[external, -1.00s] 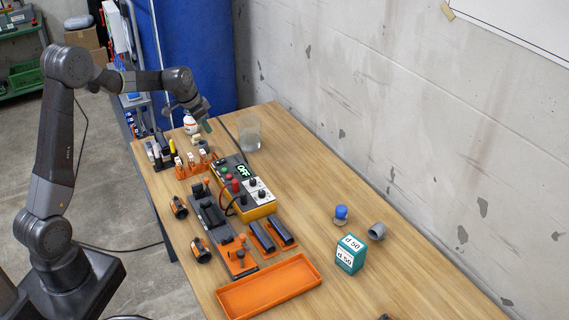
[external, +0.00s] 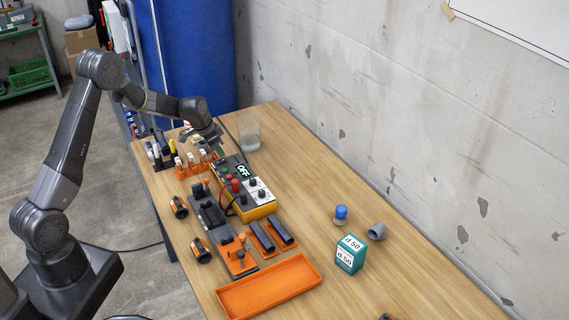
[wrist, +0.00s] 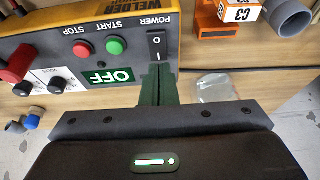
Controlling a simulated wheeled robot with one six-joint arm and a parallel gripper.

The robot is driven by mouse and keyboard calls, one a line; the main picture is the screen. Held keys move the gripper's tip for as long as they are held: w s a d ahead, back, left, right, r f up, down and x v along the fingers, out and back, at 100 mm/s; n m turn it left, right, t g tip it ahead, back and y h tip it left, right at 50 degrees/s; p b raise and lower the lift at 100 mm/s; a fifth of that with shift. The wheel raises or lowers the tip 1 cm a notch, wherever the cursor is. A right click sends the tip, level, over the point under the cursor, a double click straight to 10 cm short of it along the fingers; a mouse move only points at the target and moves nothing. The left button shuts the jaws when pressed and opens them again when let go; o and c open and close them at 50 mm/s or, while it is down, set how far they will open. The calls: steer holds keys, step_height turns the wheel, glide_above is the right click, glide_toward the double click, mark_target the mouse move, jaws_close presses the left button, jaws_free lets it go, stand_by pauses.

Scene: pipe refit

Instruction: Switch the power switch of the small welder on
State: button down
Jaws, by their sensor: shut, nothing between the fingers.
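The small welder (external: 262,208) is a yellow box with a dark and light control face, standing on the wooden table. Its display (wrist: 110,76) reads OFF. In the wrist view the face appears upside down. The black power switch (wrist: 157,46), with its marks, sits beside the green start button (wrist: 116,45) and red stop button (wrist: 82,49). My gripper (wrist: 157,68) is shut and empty, its green fingertips right at the edge of the switch; whether they touch it I cannot tell. In the external view my gripper (external: 216,148) is over the welder's far end.
Orange holders with white-topped parts (external: 192,162) stand left of the welder. A clear beaker (external: 249,136) is close behind my gripper. An orange tray (external: 270,288), a teal d 50 box (external: 351,254) and a grey pipe piece (external: 377,231) lie nearer. The table right of the welder is mostly clear.

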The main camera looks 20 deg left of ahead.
steer(key=shift+x, duration=0.85)
steer(key=shift+s+a, duration=0.1)
steer(key=shift+f, duration=0.2)
